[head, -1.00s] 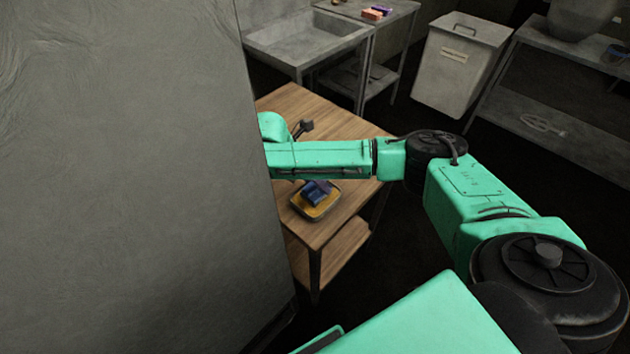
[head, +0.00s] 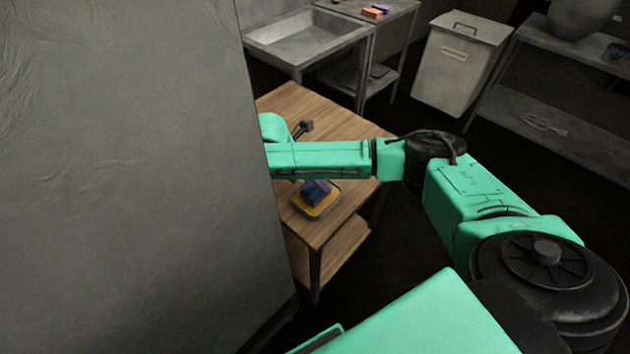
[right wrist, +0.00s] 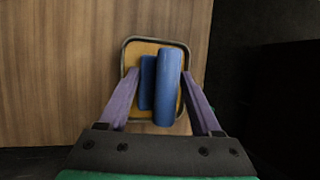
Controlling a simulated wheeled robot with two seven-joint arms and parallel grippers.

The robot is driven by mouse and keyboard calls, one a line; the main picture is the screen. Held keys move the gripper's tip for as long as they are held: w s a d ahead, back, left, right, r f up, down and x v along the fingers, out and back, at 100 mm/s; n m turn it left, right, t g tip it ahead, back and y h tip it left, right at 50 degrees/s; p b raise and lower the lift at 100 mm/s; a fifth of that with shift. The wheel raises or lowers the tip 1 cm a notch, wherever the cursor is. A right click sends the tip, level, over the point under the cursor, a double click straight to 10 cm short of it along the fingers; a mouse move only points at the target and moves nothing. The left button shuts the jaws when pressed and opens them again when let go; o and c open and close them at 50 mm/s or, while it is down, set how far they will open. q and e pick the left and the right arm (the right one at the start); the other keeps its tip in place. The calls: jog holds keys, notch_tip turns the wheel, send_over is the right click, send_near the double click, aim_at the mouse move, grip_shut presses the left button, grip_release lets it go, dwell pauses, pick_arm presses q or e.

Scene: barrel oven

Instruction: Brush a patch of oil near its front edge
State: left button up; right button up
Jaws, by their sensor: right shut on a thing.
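A small shallow tray with a dark rim (head: 297,207) and a yellow-orange inside lies near the front edge of the wooden table; its rim also shows in the right wrist view (right wrist: 126,47). A blue piece with a rounded bar (right wrist: 168,88) is over the tray, and it shows in the head view too (head: 314,194). The purple fingers of my right gripper (right wrist: 160,84) are shut on the blue piece. Whether it touches the yellow surface I cannot tell. In the head view my right forearm covers much of this gripper. My left gripper is not in view.
A large grey surface (head: 120,180) fills the left and hides part of the wooden table (head: 335,235). Behind stand a sink (head: 305,45), a lidded bin (head: 455,70) and a shelf (head: 570,135). Dark floor lies right of the table.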

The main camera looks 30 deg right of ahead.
jog(key=shift+s+f+p, duration=0.1)
jog(key=shift+f+p, duration=0.05)
jog(key=shift+p, duration=0.2)
dwell(1.1)
notch_tip(320, 180, up, 7)
jog(key=p, duration=0.9)
jog(key=shift+r, duration=0.2)
jog(key=shift+f, duration=0.15)
